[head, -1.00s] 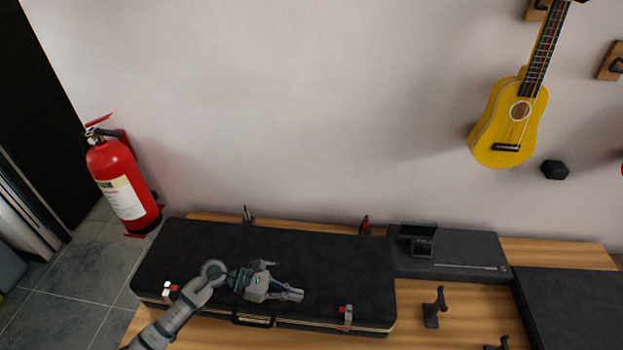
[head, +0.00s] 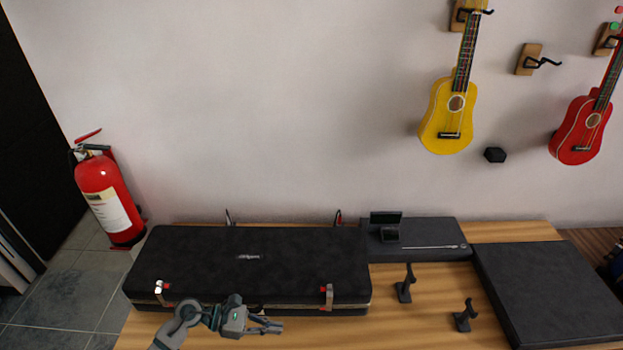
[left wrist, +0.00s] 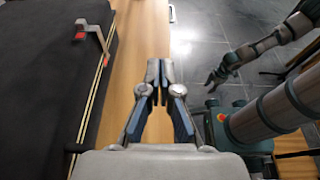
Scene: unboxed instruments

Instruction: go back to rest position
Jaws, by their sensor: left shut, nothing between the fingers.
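My left gripper (head: 276,326) is at the front edge of the closed black case, near its handle, in the head view. Its fingers are together and hold nothing. In the left wrist view the left gripper (left wrist: 160,74) shows two fingertips meeting over the wooden table edge, beside the case. My right arm shows at the right of the left wrist view, with its gripper (left wrist: 215,80) over the floor, apart from the table. Its fingers are too small to judge. The right gripper is not in the head view.
The long black case (head: 210,262) lies on the wooden table (head: 432,290), its latches at the front. A flat black case (head: 550,290) and two small black stands (head: 404,284) are to the right. A red extinguisher (head: 108,200) is at left. Ukuleles (head: 448,115) hang on the wall.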

